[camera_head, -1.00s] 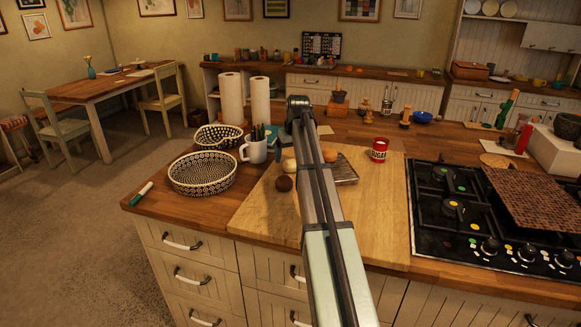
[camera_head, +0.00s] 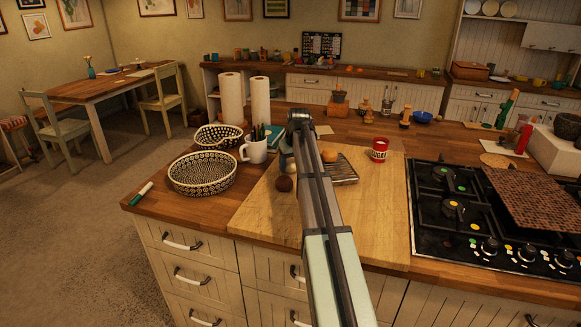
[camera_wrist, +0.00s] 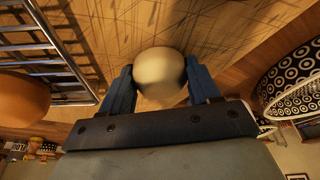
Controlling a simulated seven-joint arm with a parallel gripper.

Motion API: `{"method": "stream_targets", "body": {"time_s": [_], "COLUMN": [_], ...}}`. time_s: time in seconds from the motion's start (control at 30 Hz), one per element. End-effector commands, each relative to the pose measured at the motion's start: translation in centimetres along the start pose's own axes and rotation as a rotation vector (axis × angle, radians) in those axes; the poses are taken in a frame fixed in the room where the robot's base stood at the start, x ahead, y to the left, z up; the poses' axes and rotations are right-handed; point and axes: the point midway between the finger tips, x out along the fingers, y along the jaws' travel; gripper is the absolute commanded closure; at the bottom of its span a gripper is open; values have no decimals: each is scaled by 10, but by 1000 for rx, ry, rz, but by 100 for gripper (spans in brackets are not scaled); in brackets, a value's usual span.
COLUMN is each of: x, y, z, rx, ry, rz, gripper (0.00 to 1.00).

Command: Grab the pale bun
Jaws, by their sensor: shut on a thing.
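The pale bun (camera_wrist: 160,74) is round and cream-coloured, and it sits between the two blue fingers of my gripper (camera_wrist: 163,88) in the wrist view. A finger touches it on each side, so my gripper is shut on it. In the head view my arm hides most of the bun, and a small pale part (camera_head: 290,165) shows beside the arm. The bun is at the wooden cutting board (camera_head: 255,215); I cannot tell whether it is lifted off it.
An orange-brown bun (camera_head: 330,155) is by the wire rack (camera_head: 345,175), right of my arm. A patterned basket (camera_head: 202,188) and a white mug (camera_head: 254,152) stand left. A red can (camera_head: 379,150) and the stove (camera_head: 450,235) are right.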

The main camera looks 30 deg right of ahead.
Motion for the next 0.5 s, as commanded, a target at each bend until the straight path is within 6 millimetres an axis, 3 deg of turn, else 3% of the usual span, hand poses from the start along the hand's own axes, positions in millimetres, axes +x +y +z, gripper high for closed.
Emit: {"method": "stream_targets", "body": {"time_s": [0.2, 0.5], "x": [0, -3], "y": [0, 0], "z": [0, -1], "rx": [0, 0], "ry": [0, 0], "rz": [0, 0], "gripper": [69, 70]}}
